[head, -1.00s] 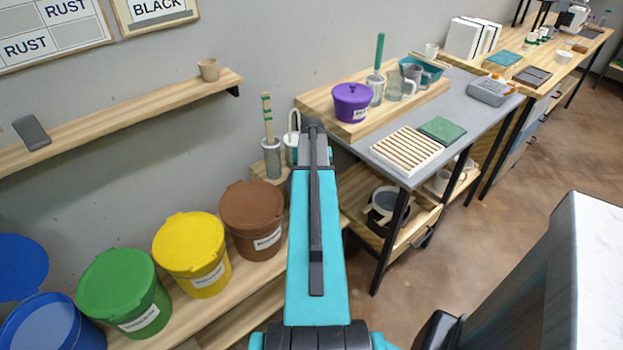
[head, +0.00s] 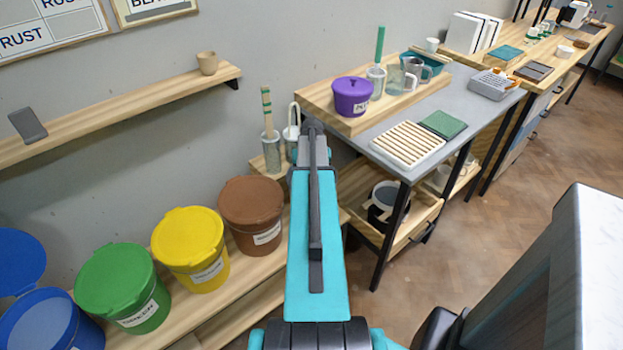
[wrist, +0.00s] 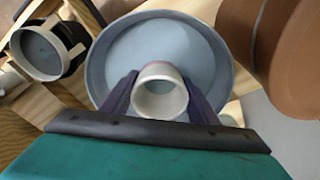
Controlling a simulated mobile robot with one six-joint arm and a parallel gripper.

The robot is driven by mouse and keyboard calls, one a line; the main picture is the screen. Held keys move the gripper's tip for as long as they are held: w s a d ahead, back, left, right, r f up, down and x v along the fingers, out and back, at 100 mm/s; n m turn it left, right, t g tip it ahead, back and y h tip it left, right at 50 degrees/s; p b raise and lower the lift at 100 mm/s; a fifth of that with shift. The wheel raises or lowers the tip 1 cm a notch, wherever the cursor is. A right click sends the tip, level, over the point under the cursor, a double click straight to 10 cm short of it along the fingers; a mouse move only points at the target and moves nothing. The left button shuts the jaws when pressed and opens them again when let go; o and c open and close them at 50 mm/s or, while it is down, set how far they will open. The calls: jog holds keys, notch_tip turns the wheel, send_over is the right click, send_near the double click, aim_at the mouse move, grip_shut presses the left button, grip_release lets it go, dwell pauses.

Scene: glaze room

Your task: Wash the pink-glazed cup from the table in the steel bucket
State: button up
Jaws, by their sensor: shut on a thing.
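In the wrist view my gripper (wrist: 160,82) is shut on a small cup (wrist: 158,101), with one finger on each side. The cup is pale inside, with a pinkish band near its far rim. Behind it is the wide round mouth of the grey-blue steel bucket (wrist: 105,62), whose inside looks plain pale blue. The cup lies within the bucket's outline in this view; I cannot tell whether it is above the rim or down inside. In the head view my turquoise arm hides gripper, cup and bucket.
A brown bucket (head: 250,207) stands close by, also at right in the wrist view (wrist: 285,45). Yellow (head: 190,245) and green (head: 120,285) buckets stand farther left.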

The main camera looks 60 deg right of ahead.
jog(key=shift+f, duration=0.4)
jog(key=shift+f, duration=0.3)
dwell(0.4)
jog(key=shift+a, duration=0.1)
jog(key=shift+w+a, duration=0.25)
jog(key=shift+a, duration=0.5)
jog(key=shift+d, duration=0.2)
dwell(0.5)
jog(key=shift+s+d, duration=0.3)
jog(key=shift+d, duration=0.4)
jog(key=shift+a, duration=0.1)
